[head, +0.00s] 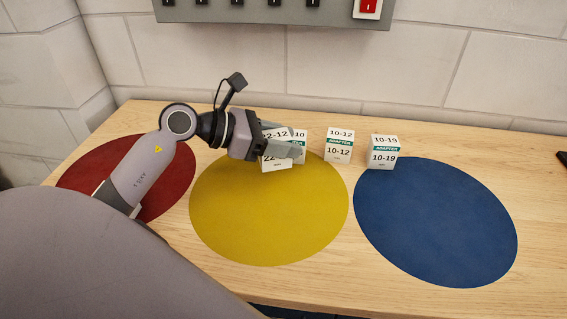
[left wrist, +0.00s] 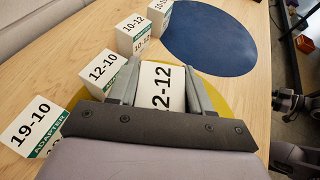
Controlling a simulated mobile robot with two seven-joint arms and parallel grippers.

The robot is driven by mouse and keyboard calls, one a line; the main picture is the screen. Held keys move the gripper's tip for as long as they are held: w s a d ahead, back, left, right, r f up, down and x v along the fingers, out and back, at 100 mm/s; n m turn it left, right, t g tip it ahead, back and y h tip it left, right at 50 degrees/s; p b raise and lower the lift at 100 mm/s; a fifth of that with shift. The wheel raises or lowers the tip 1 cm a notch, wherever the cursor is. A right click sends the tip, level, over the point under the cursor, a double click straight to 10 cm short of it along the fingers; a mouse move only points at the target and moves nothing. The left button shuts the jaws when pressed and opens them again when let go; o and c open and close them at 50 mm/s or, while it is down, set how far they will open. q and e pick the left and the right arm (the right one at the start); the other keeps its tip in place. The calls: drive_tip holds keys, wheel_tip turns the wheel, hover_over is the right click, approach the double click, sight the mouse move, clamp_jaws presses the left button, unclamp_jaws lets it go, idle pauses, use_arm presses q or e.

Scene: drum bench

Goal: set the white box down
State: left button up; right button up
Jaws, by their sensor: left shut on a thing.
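My left gripper (head: 291,148) is shut on a white box marked 22-12 (head: 274,164). The held box also shows between the fingers in the left wrist view (left wrist: 161,87). It is at the far edge of the yellow disc (head: 268,215); whether it touches the bench is unclear. Beside it stands a box marked 12-10 (left wrist: 104,73), mostly hidden behind the gripper in the head view. Boxes marked 10-12 (head: 339,146) and 10-19 (head: 384,152) stand to the right. A box marked 19-10 (left wrist: 34,126) shows only in the left wrist view.
A red disc (head: 175,180) lies left on the wooden bench (head: 330,290), and a blue disc (head: 436,225) lies right. Most of the yellow and blue discs is bare. A grey panel with switches (head: 270,12) hangs on the tiled wall behind.

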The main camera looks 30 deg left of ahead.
sight(283, 164)
use_arm(q)
drive_tip(key=shift+f, duration=2.95)
drive_tip(key=shift+f, duration=0.15)
drive_tip(key=shift+f+b, duration=0.15)
drive_tip(key=shift+b, duration=0.25)
drive_tip(key=o, duration=1.1)
drive_tip(key=shift+r, duration=0.2)
